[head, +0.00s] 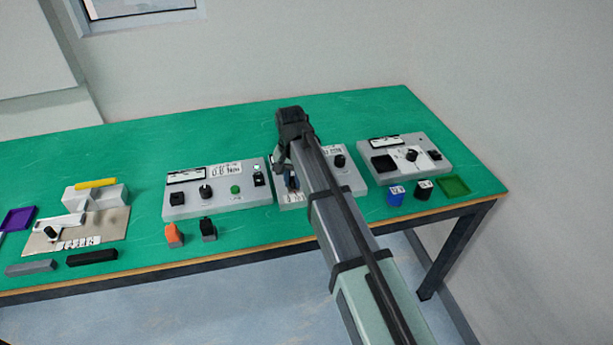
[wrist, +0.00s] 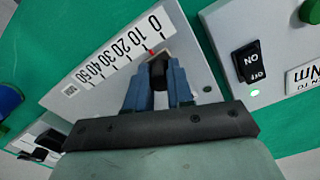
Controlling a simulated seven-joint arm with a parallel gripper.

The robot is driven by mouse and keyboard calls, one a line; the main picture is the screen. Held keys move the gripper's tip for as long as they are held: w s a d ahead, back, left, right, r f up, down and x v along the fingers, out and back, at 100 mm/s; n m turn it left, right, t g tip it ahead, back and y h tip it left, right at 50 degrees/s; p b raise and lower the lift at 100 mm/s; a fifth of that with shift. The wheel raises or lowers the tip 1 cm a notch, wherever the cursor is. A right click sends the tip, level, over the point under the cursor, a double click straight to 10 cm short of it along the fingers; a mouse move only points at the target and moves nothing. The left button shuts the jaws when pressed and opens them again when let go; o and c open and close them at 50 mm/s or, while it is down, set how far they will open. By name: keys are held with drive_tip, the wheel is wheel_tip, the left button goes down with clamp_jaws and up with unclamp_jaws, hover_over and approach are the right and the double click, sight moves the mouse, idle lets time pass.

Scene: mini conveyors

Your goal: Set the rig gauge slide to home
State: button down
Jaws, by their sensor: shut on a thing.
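The rig gauge (wrist: 118,55) is a white scale marked 0 to 50 on a grey box in the wrist view. A red mark (wrist: 151,52) lies beside the scale, near the 10. The black slide knob (wrist: 158,72) sits just below that mark, between the blue fingers of my gripper (wrist: 160,82). My gripper is shut on it. In the head view my gripper (head: 291,182) is low over the left part of the middle grey box (head: 350,183). My arm hides much of that box, and the knob cannot be seen there.
A grey box (head: 180,212) with a dial and green button stands close on the left; its ON/OFF switch (wrist: 250,63) shows in the wrist view. Another grey box (head: 440,160) stands right.

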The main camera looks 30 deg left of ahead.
sight(285, 190)
drive_tip(key=shift+s+a, duration=0.95)
drive_tip(key=c, duration=1)
unclamp_jaws()
drive_tip(key=shift+r, duration=0.1)
wheel_tip(285, 190, up, 14)
drive_tip(key=shift+f, duration=0.2)
